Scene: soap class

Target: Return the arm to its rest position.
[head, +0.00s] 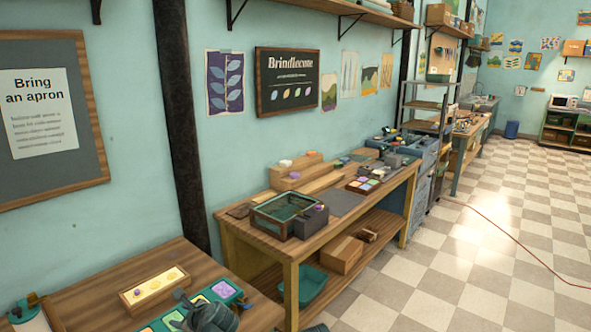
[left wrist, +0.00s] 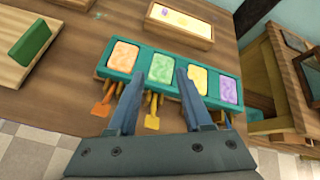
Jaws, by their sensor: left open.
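My left gripper (head: 203,312) is at the bottom of the head view, over the near wooden table. In the left wrist view its two fingers (left wrist: 159,76) are apart with nothing between them. A teal tray (left wrist: 151,75) lies in front of and below the fingers. In the head view the arm and gripper partly hide this tray (head: 241,296). I cannot tell the exact gap between fingertips and tray. My right gripper is not in view.
A wooden tray (head: 126,298) with pale yellow contents lies behind the teal tray. A second wooden bench (head: 237,222) with a glass-sided box (head: 284,212) stands beyond. Checkered floor is open at right, crossed by a red line.

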